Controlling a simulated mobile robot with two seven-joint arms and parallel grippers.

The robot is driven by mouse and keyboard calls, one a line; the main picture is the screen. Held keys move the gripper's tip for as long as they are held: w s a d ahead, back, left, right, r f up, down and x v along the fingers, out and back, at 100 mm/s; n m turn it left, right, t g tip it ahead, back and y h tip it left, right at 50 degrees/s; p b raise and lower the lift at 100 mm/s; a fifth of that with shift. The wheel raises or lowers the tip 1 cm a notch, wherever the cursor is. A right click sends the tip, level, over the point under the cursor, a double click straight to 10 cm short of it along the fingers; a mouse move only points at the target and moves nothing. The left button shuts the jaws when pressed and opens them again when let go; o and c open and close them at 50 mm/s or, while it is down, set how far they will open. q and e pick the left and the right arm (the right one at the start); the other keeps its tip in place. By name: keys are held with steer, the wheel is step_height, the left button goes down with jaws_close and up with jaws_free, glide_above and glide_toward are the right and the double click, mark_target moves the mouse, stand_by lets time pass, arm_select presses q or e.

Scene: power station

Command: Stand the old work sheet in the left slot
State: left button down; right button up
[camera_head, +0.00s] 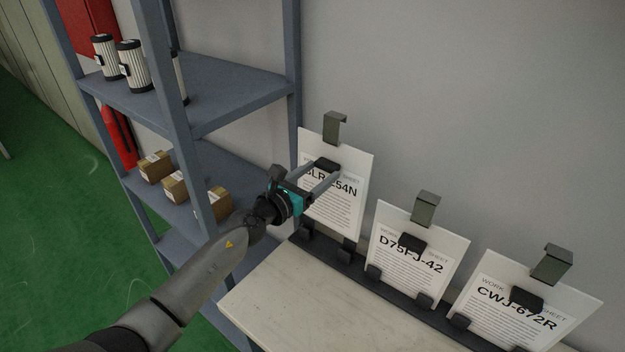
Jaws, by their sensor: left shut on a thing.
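Three white work sheets stand along a black rack (393,304) at the back of the table. The left sheet (346,203) reads partly "LR", "54N"; the gripper hides some characters. The middle sheet (395,270) reads D75FJ-42 and the right sheet (500,322) reads CWJ-672R. Each has a black block on its face. My left gripper (328,174) is shut on the left sheet's black block (326,163). That sheet is near upright, its lower edge at the rack's left slot behind two black stubs; I cannot tell whether it is fully seated. My right gripper is out of view.
A dark metal hook (335,127) shows above the left sheet, with similar ones at the others. A blue-grey shelf (235,92) with striped canisters (133,66) and cardboard boxes (174,187) stands left. The pale tabletop (300,305) is clear in front.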

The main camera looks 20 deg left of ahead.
arm_select(q)
steer(key=shift+f+b, duration=4)
steer(key=shift+f, duration=0.35)
steer(key=shift+c, duration=2)
jaws_free()
steer(key=o, duration=0.4)
steer(key=shift+s+f, duration=0.1)
steer(key=v, duration=1.5)
